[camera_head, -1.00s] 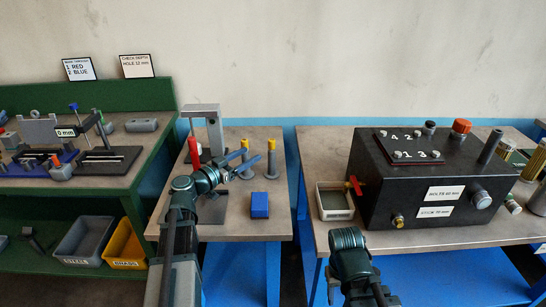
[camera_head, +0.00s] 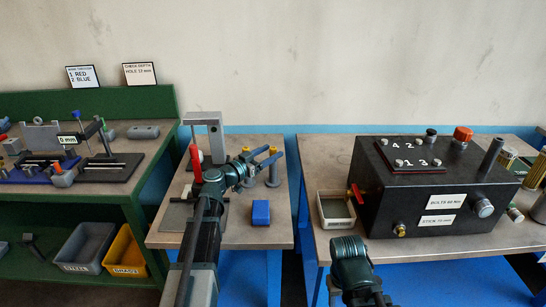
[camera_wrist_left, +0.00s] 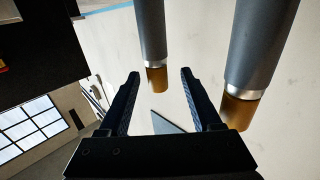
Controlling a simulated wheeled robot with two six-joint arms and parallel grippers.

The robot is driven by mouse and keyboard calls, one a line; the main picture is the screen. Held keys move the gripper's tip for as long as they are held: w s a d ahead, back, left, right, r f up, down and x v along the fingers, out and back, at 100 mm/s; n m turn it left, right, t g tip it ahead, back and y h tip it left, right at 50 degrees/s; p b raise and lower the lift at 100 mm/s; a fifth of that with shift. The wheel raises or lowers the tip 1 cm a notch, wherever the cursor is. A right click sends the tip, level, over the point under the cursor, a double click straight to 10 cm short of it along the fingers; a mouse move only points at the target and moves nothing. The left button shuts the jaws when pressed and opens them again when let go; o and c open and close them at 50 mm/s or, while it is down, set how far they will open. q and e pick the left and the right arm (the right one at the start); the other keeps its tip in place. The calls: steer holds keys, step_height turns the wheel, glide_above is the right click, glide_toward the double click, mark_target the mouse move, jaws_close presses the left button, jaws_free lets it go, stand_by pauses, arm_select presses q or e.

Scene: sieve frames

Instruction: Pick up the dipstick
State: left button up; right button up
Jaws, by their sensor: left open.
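Two grey posts with yellow tips stand on the small middle table; I cannot tell whether either is the dipstick. The right post (camera_head: 273,173) is partly behind my left gripper (camera_head: 275,151), which is open at the height of its tip. The left post's yellow tip (camera_head: 245,149) shows behind my wrist. In the left wrist view, one yellow tip (camera_wrist_left: 157,79) appears in the gap between the open fingers (camera_wrist_left: 159,74), which hold nothing. The other yellow-tipped post (camera_wrist_left: 262,50) is to the right, outside the fingers.
A blue block (camera_head: 260,212) lies near the front of the middle table. A grey stand (camera_head: 204,119) and a red-handled item (camera_head: 195,163) are at its left. A black box (camera_head: 425,185) and an open tray (camera_head: 335,221) occupy the right table.

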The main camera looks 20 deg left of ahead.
arm_select(q)
steer(key=x, duration=0.4)
steer(key=shift+w+d, duration=0.25)
steer(key=shift+d, duration=0.1)
jaws_close()
stand_by(1.0)
